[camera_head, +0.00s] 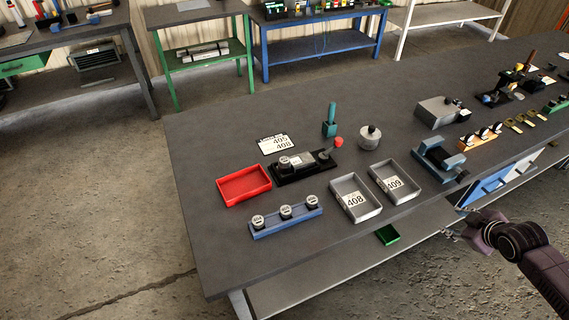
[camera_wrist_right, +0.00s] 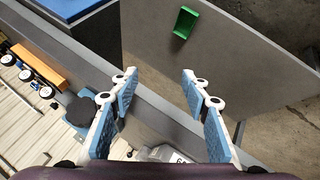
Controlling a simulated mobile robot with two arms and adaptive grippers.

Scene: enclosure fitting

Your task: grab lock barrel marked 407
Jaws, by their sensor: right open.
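A blue rack (camera_head: 287,223) near the table's front edge holds three dark lock barrels with white round faces: a left one (camera_head: 258,221), a middle one (camera_head: 285,212) and a right one (camera_head: 311,201). Another similar barrel (camera_head: 284,162) sits on the black fixture (camera_head: 290,176) behind the rack. The markings on the barrels are too small to read, so I cannot tell which is 407. My right gripper (camera_head: 462,227) is beyond the table's front edge, well right of the rack. The right wrist view shows its blue-padded fingers (camera_wrist_right: 158,88) apart and empty. My left gripper is out of view.
A red tray (camera_head: 245,196) and grey trays marked 408 (camera_head: 372,208) and 409 (camera_head: 405,194) flank the rack. A card (camera_head: 267,150) reads 405, 408. A blue vise (camera_head: 436,160) stands nearer my right arm. A green bin (camera_head: 387,235) is below the table edge.

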